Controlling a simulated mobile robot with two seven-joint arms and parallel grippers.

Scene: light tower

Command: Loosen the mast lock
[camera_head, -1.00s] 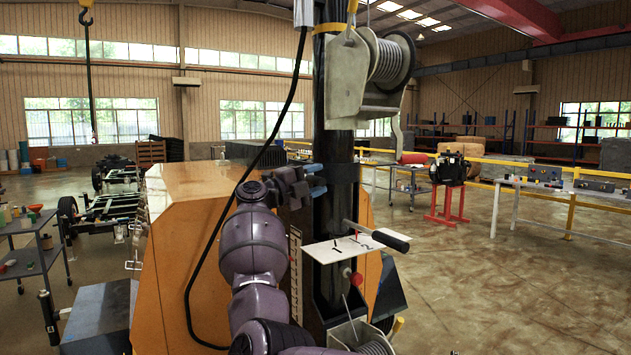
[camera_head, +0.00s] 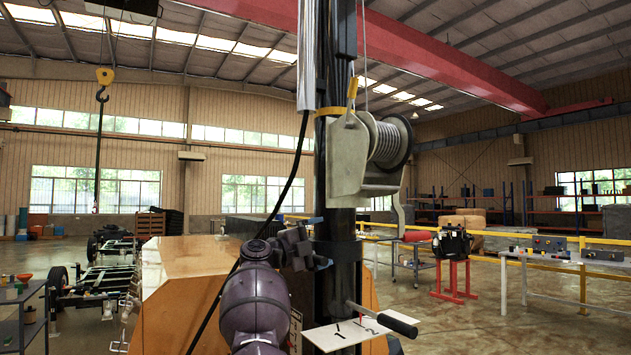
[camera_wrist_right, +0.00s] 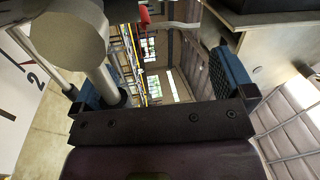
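A dark upright mast (camera_head: 338,262) stands in the middle of the head view. Low on it, a white plate (camera_head: 325,338) marked 1 and 2 sits beside a lever with a black handle (camera_head: 390,323). I cannot tell which part is the mast lock. My right gripper (camera_head: 322,243) is at the left side of the mast, above the plate. In the right wrist view its blue-padded fingers (camera_wrist_right: 160,88) are wide apart. A grey cylinder (camera_wrist_right: 100,75) shows near the left finger; contact is unclear. The plate (camera_wrist_right: 30,75) shows at the left. My left gripper is out of view.
A winch drum (camera_head: 390,143) with a crank and red grip (camera_head: 417,236) is mounted on the mast above the plate. A black cable (camera_head: 285,175) hangs left of the mast. An orange housing (camera_head: 175,290) stands behind my arm.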

